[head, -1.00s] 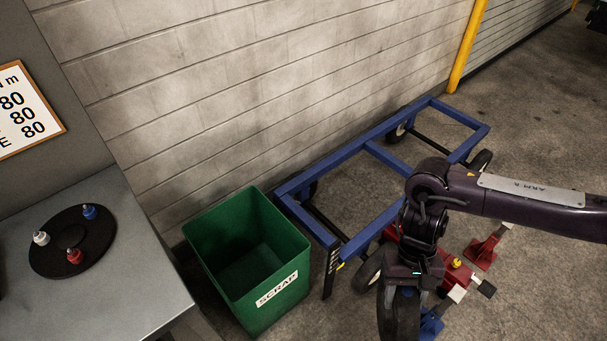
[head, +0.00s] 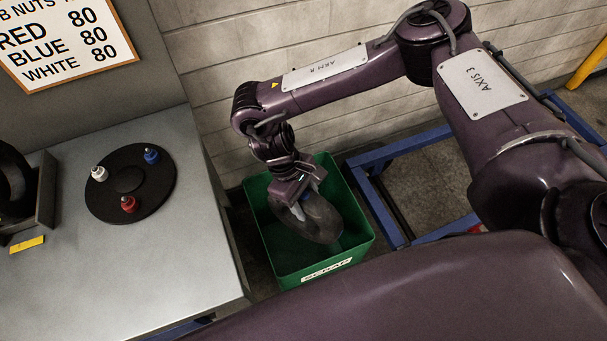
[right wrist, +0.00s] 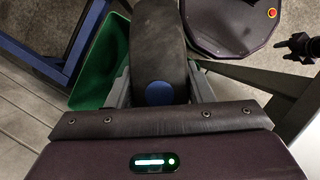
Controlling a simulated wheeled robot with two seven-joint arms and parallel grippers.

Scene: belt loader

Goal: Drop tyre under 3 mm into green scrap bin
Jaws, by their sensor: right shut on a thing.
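The green scrap bin (head: 277,260) stands on the floor beside the grey bench in the head view, with a white SCRAP label on its front. My right gripper (head: 300,204) is shut on a dark tyre (head: 322,222), which hangs at the bin's mouth, over the opening. Whether the tyre's lower part is below the rim is hard to tell. In the right wrist view the tyre (right wrist: 157,45) sits between the two fingers (right wrist: 160,92), and the green bin (right wrist: 98,65) shows to its left. My left gripper is not in view.
The grey bench (head: 100,270) at left carries a black disc (head: 130,205) with red, blue and white pieces, and another tyre (head: 14,180) in a holder. A blue cart frame (head: 385,200) stands right of the bin, with the block wall behind.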

